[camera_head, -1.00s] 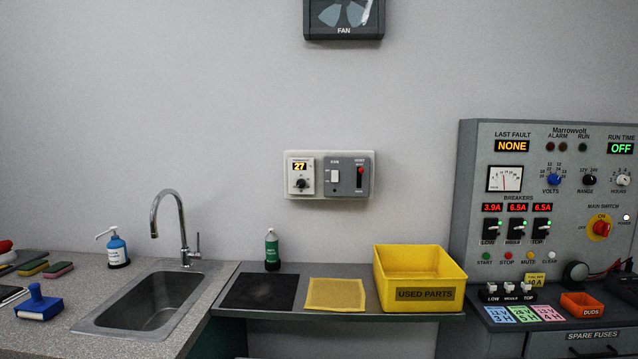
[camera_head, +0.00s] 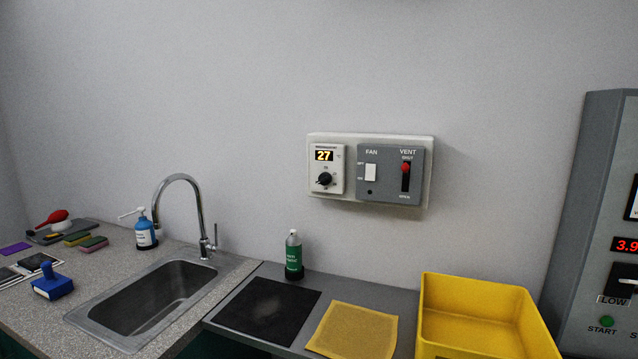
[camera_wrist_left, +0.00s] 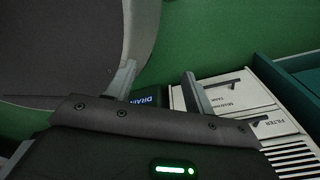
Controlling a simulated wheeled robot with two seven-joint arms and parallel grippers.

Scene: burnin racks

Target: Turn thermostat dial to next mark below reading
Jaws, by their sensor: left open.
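The thermostat (camera_head: 327,169) is a white unit on the left of a wall panel, with a lit display (camera_head: 324,156) reading 27. Its black round dial (camera_head: 324,179) sits below the display; the marks around it are too small to read. No gripper shows near it in the head view. My left gripper (camera_wrist_left: 158,88) shows in the left wrist view with its two fingers apart and nothing between them. It is low, in front of a green surface. My right gripper is in neither view.
A grey fan and vent box (camera_head: 390,174) adjoins the thermostat. Below stand a tap (camera_head: 181,180), a sink (camera_head: 150,300), a green bottle (camera_head: 293,255), a dark mat (camera_head: 267,309), a yellow cloth (camera_head: 354,330) and a yellow bin (camera_head: 490,285). The wall before the panel is unobstructed.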

